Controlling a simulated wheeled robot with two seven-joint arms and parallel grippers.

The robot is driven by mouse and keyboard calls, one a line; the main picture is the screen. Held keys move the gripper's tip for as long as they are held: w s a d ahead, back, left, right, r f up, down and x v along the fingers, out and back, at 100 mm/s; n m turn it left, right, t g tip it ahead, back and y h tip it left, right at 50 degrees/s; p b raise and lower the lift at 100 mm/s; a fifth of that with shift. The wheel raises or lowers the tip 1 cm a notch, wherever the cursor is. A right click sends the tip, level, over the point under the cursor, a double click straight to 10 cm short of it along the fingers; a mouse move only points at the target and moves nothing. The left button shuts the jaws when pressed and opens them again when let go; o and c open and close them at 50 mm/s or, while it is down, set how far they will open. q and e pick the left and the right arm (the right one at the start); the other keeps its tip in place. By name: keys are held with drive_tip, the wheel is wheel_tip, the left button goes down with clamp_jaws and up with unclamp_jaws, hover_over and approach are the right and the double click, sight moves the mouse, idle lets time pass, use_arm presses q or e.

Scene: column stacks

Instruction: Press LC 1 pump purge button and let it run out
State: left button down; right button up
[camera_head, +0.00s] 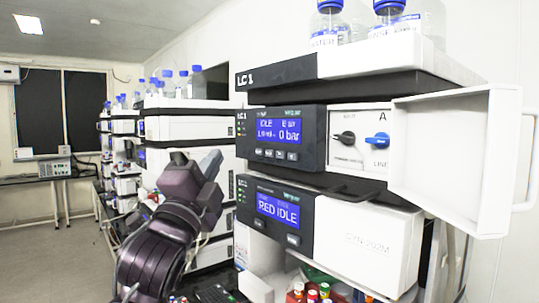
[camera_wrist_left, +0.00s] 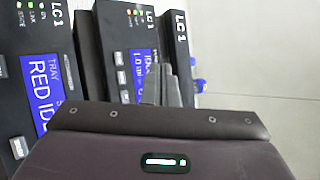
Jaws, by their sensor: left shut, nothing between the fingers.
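The LC 1 pump module (camera_head: 315,128) is in the LC 1 stack at the right of the head view. Its blue screen (camera_head: 277,130) reads IDLE and 0 bar, with a row of small buttons (camera_head: 278,154) below; the labels are too small to read. The module also shows rotated in the left wrist view (camera_wrist_left: 118,60). My left gripper (camera_head: 211,160) is left of the pump panel in the head view, shut and empty, apart from the buttons as far as I can tell. Its fingers (camera_wrist_left: 165,82) overlap the screen's edge in the wrist view. My right gripper is not in view.
Below the pump, the tray module (camera_head: 370,238) reads RED IDLE. An open white door (camera_head: 455,160) juts out at the right, beside two valve knobs. Bottles (camera_head: 330,22) stand on top. Small coloured-cap vials (camera_head: 312,293) sit below. More stacks (camera_head: 190,128) stand behind my left arm.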

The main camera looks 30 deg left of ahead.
use_arm(q)
drive_tip(key=shift+w, duration=0.1)
approach(267, 144)
drive_tip(key=shift+w+a+r, duration=0.4)
drive_tip(key=shift+w+r, duration=0.25)
drive_tip(key=shift+w, duration=0.1)
drive_tip(key=shift+w+a+r, duration=0.4)
drive_tip(key=shift+w+r, duration=0.2)
drive_tip(key=shift+w, duration=0.1)
idle(1.2)
drive_tip(key=shift+w+d, duration=0.2)
drive_tip(key=shift+w, duration=0.2)
drive_tip(key=shift+w+d, duration=0.1)
drive_tip(key=shift+w, duration=0.25)
idle(0.6)
drive_tip(key=shift+s, duration=0.2)
drive_tip(key=shift+s+a, duration=0.3)
drive_tip(key=shift+s, duration=0.25)
